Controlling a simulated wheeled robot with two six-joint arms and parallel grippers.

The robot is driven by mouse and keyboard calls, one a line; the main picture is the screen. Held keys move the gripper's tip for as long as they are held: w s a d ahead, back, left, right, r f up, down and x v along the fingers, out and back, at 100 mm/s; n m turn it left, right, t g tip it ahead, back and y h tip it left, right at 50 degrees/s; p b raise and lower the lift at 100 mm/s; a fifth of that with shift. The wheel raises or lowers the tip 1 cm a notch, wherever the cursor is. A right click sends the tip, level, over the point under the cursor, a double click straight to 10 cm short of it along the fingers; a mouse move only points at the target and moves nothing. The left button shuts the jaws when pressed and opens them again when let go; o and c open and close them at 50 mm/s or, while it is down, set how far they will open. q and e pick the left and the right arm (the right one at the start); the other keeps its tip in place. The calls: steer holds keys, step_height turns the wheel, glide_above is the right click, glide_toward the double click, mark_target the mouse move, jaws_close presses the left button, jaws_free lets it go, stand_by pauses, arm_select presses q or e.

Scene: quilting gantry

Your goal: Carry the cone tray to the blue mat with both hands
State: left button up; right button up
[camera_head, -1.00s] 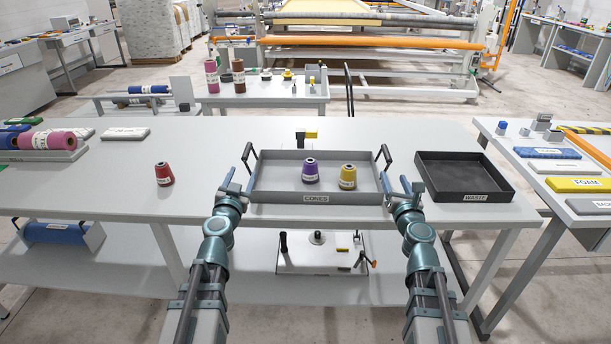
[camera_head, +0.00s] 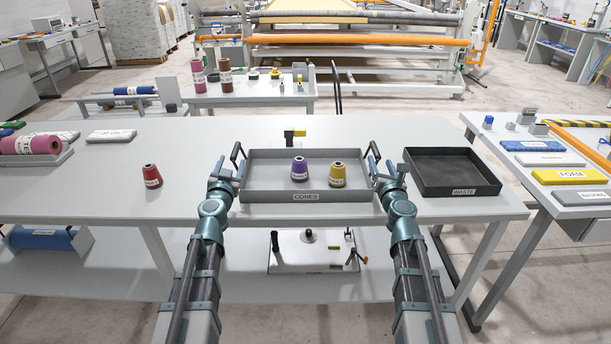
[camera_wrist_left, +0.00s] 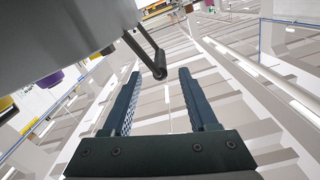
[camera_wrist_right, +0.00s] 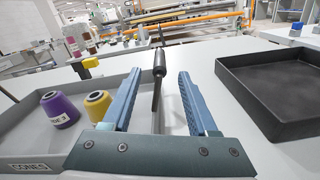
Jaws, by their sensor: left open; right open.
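The grey cone tray (camera_head: 262,196), labelled CONES, sits on the white table with a black handle at each short side. A purple cone (camera_head: 299,169) and a yellow cone (camera_head: 337,175) stand in it. My left gripper (camera_head: 228,166) is open at the tray's left handle (camera_head: 237,152); in the left wrist view the handle (camera_wrist_left: 158,62) shows between and beyond the fingers. My right gripper (camera_head: 380,166) is open at the right handle; in the right wrist view that handle (camera_wrist_right: 160,65) shows between the fingers. No blue mat can be made out for certain.
A black waste tray (camera_head: 455,190) stands close right of the cone tray. A red cone (camera_head: 152,177) stands on the table to the left. A yellow-and-black object (camera_head: 295,134) sits behind the tray. The table between the red cone and tray is clear.

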mark_target(235, 147)
arm_select(q)
steer(key=w, duration=0.8)
arm_select(e)
steer(key=w, duration=0.8)
steer(key=shift+a, duration=0.1)
arm_select(q)
steer(key=shift+s, duration=0.1)
arm_select(e)
steer(key=shift+s, duration=0.1)
arm_select(q)
jaws_close()
arm_select(e)
jaws_close()
arm_select(q)
steer(key=shift+a, duration=0.1)
